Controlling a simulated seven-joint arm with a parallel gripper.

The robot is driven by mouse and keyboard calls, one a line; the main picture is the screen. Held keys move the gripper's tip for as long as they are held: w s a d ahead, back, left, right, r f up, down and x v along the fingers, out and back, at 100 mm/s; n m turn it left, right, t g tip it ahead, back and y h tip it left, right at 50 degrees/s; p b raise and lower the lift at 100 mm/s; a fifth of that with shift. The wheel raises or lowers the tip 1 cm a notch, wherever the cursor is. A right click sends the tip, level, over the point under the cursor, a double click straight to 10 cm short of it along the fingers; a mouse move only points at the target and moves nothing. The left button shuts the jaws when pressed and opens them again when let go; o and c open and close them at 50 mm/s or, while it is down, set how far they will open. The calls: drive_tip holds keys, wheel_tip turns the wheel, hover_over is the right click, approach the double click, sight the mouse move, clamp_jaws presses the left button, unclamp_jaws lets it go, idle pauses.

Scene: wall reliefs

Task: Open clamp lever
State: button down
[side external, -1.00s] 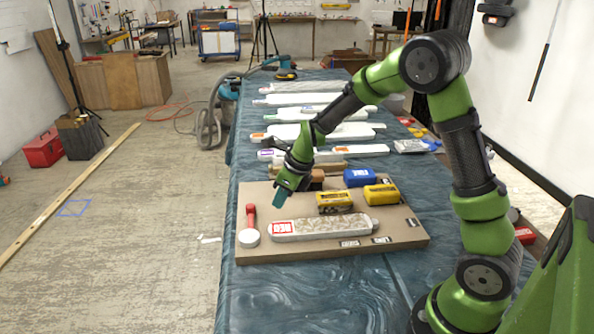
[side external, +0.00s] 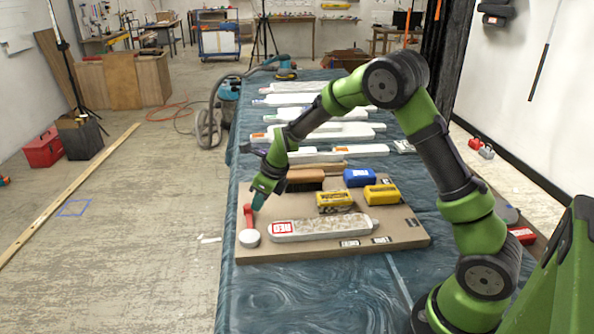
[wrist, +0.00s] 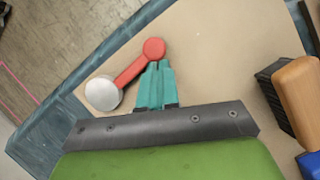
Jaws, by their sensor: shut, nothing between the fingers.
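The clamp lever (side external: 248,215) is a red arm with a round red end and a silver-white round knob (side external: 249,237) at its near end. It stands at the left edge of the brown board. In the wrist view the red lever (wrist: 131,69) runs from the silver knob (wrist: 102,94) up to its round red end. My gripper (side external: 258,203) has teal fingers and is shut and empty. In the wrist view its fingertips (wrist: 158,66) are close beside the red end; I cannot tell whether they touch it.
The brown board (side external: 330,251) lies on a blue-covered table (side external: 290,300). It carries a pale relief piece with a red label (side external: 330,226), yellow blocks (side external: 335,202), a blue block (side external: 360,177) and a brush (side external: 304,180). Several white pieces lie behind.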

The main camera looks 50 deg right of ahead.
drive_tip(key=shift+w+a, duration=0.1)
drive_tip(key=shift+w, duration=0.1)
drive_tip(key=shift+f, duration=0.1)
drive_tip(key=s, duration=0.1)
drive_tip(key=s+d, duration=0.2)
drive_tip(key=s, duration=0.1)
drive_tip(key=w+v, duration=0.1)
drive_tip(key=v, duration=0.9)
drive_tip(key=s+a+r+n+t, duration=0.1)
drive_tip(key=s+a+r+n, duration=0.2)
drive_tip(key=s+n, duration=0.4)
drive_tip(key=s+a+r+n+t, duration=0.1)
drive_tip(key=s+a+r+n, duration=0.2)
drive_tip(key=s+n, duration=0.4)
drive_tip(key=s+a+r+n, duration=0.2)
drive_tip(key=s+n, duration=0.5)
drive_tip(key=n, duration=0.7)
drive_tip(key=shift+s+a+r+t+y, duration=0.3)
drive_tip(key=shift+s+a+r+t, duration=0.1)
drive_tip(key=shift+r, duration=0.5)
